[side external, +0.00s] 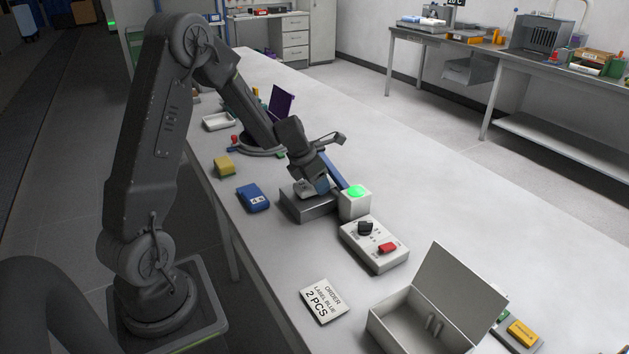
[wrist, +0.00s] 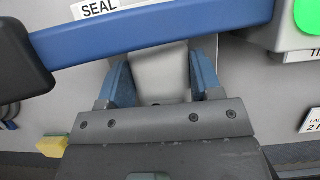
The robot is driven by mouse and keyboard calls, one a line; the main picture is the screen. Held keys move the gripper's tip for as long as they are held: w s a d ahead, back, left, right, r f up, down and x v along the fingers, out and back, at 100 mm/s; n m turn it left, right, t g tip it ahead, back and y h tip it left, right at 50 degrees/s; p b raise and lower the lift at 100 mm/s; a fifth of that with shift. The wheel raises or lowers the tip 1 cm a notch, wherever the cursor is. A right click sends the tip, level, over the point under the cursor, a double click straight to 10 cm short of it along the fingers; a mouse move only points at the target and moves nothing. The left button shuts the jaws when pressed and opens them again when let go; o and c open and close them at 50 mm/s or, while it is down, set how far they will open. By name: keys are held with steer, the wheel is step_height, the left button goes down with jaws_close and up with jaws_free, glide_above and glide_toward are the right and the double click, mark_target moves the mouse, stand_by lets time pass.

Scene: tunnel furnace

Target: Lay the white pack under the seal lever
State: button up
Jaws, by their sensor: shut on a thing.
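My gripper (wrist: 161,82) is shut on the white pack (wrist: 160,62), with one blue fingertip on each side of it. In the side view my gripper (side external: 316,187) is low over the grey block of the sealer (side external: 309,208), and a pale bit of the pack (side external: 303,188) shows beside the fingers. The blue seal lever (wrist: 150,30) crosses the wrist view just beyond the fingertips, and the pack's far end meets its lower edge. Whether the pack rests on the block I cannot tell. The lever (side external: 333,169) looks raised in the side view.
A green lamp (side external: 355,191) glows on the sealer's box. A control box (side external: 374,245) with a black knob and red switch stands in front. A blue pack (side external: 253,198) and a yellow block (side external: 224,165) lie left. An open box (side external: 425,305) stands nearer.

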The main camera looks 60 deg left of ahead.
stand_by(0.3)
steer(key=o, duration=1.2)
steer(key=shift+o, duration=0.2)
steer(key=shift+r, duration=3.45)
